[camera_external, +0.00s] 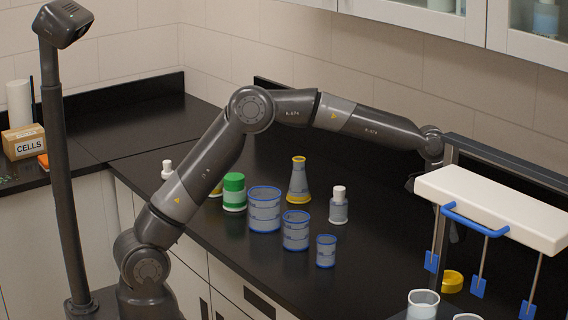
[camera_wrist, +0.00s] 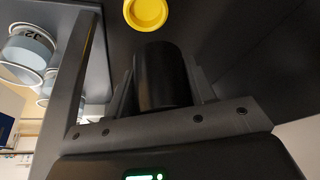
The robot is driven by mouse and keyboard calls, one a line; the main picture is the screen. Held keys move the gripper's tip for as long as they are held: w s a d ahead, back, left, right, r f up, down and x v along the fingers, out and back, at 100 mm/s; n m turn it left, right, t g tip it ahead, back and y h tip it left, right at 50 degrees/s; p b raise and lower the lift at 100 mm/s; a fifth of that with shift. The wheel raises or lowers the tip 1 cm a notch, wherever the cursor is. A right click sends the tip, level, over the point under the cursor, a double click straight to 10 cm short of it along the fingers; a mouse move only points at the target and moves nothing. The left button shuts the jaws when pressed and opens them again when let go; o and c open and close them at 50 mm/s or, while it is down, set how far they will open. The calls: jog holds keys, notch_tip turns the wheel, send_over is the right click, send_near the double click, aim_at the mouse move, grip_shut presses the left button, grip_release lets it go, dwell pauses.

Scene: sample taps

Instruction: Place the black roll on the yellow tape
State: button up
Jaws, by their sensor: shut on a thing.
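The black roll (camera_wrist: 163,78) is a dark cylinder between the two fingers of my gripper (camera_wrist: 164,84) in the wrist view. The gripper is shut on it. The round yellow tape (camera_wrist: 147,13) shows at the top of the wrist view, apart from the roll in the picture. The tape (camera_external: 453,289) also lies on the black bench at the right in the external view, behind the white beakers. There, the white-topped stand hides most of my gripper, and I cannot make out the roll.
The white-topped stirrer stand (camera_external: 490,208) with hanging blue paddles (camera_external: 477,287) is close to my gripper and the tape. White beakers (camera_external: 423,303) stand in front. Blue-rimmed beakers (camera_external: 265,210), a flask (camera_external: 299,182) and bottles (camera_external: 339,206) stand left. Bench between them is clear.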

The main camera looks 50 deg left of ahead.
jog(key=f, duration=0.3)
jog(key=d+f, duration=0.1)
jog(key=shift+s+f, duration=0.15)
jog(key=shift+s, duration=0.2)
jog(key=shift+f, duration=2.8)
jog(key=shift+f, duration=0.15)
jog(key=o, duration=1)
jog(key=shift+f, duration=0.1)
